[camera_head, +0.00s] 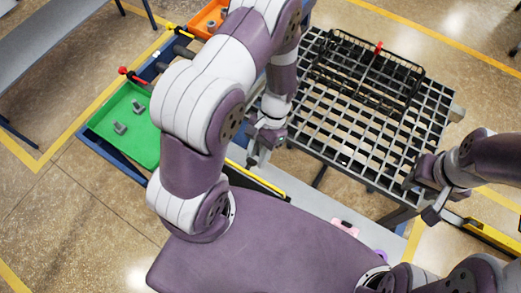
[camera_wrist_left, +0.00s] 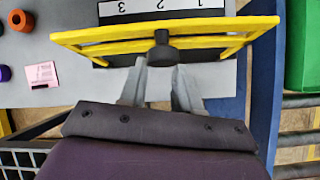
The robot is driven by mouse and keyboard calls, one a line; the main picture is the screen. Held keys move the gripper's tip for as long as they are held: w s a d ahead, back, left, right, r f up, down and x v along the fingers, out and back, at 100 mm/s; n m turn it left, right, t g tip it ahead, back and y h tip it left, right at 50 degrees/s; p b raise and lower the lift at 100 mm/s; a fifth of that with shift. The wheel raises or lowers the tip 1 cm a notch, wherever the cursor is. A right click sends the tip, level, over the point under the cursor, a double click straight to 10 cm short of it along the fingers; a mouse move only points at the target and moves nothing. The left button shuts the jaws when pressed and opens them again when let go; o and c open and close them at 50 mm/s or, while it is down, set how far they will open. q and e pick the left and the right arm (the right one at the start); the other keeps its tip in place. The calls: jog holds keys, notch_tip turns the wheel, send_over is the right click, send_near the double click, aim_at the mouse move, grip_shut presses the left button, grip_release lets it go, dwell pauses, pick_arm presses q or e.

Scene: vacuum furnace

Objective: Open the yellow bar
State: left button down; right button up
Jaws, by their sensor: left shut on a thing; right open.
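The yellow bar (camera_wrist_left: 90,36) spans the upper middle of the left wrist view as a yellow frame with a black knob (camera_wrist_left: 162,52) at its centre. In the head view a yellow strip (camera_head: 262,182), partly hidden by my left arm, shows just below my left gripper (camera_head: 259,150). In the left wrist view my left gripper (camera_wrist_left: 158,82) is at the knob, its two grey fingers shut on it. My right gripper (camera_head: 424,196) is open at the right edge of the metal grid, away from the yellow strip.
A dark metal grid (camera_head: 335,145) carries a black wire basket (camera_head: 368,72) with a red clip. A green tray (camera_head: 118,128) with grey parts and an orange bin (camera_head: 207,20) stand at left. A pink block (camera_wrist_left: 41,75) and a numbered plate (camera_wrist_left: 160,9) lie on the grey surface.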

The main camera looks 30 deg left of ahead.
pick_arm(q)
jog(key=shift+s, duration=0.15)
jog(key=c, duration=0.8)
grip_release()
jog(key=shift+a, duration=0.15)
jog(key=p+v, duration=0.1)
jog(key=v, duration=0.3)
jog(key=p+v, duration=0.2)
jog(key=v, duration=0.2)
jog(key=p+v, duration=0.2)
jog(key=v, duration=0.2)
jog(key=shift+w+a+r, duration=0.2)
jog(key=shift+a, duration=0.1)
pick_arm(e)
jog(key=r, duration=0.5)
jog(key=shift+a+r, duration=0.1)
jog(key=shift+a, duration=0.15)
